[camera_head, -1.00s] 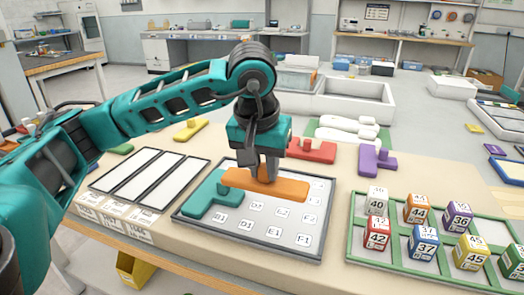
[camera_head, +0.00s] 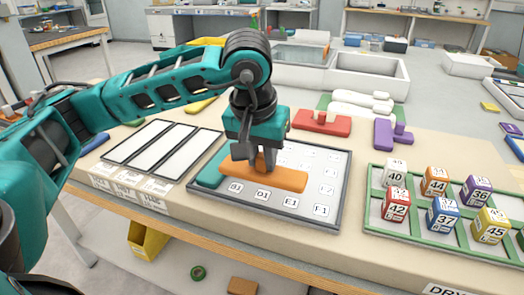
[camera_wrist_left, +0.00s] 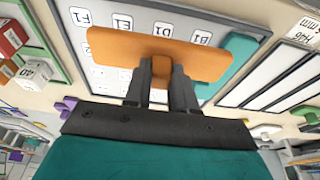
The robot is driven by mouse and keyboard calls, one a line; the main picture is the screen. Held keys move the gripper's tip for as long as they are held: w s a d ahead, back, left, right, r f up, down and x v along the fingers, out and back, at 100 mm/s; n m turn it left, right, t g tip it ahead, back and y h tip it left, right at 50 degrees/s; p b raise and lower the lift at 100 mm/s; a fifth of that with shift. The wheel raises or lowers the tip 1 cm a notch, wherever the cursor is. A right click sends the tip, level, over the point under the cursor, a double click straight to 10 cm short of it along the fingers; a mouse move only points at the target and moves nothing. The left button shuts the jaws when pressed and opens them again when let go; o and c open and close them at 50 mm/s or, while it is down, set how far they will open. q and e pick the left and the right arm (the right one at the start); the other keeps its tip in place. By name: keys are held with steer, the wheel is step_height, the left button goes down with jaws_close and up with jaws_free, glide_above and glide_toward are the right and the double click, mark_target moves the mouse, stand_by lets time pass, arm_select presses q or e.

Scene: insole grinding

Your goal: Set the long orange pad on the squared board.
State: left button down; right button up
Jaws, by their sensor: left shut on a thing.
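The long orange pad (camera_head: 282,181) is over the squared board (camera_head: 338,190), level and lengthwise along its front rows. Whether it touches the board I cannot tell. My left gripper (camera_head: 258,162) is shut on the pad's raised knob, which also shows between the fingers in the left wrist view (camera_wrist_left: 160,72). The orange pad shows there too (camera_wrist_left: 205,62). A teal pad (camera_head: 211,172) lies on the board's left side, partly hidden behind the arm and the orange pad. Printed cell labels show along the board's front and right. My right gripper is not in view.
A red pad (camera_head: 321,123) and a purple pad (camera_head: 391,136) stand behind the board. A green tray (camera_head: 374,205) with several numbered blocks is at the right. A three-slot tray (camera_head: 160,146) is at the left. White insole shapes (camera_head: 362,103) lie at the back.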

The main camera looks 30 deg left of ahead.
arm_select(q)
steer(key=shift+f+b, duration=0.65)
steer(key=shift+f, duration=0.5)
steer(key=shift+f+b, duration=0.4)
steer(key=shift+f, duration=0.35)
steer(key=shift+f+b, duration=0.55)
steer(key=shift+b, duration=0.5)
steer(key=c, duration=1.3)
jaws_free()
steer(key=shift+o, duration=0.2)
steer(key=shift+r, duration=0.1)
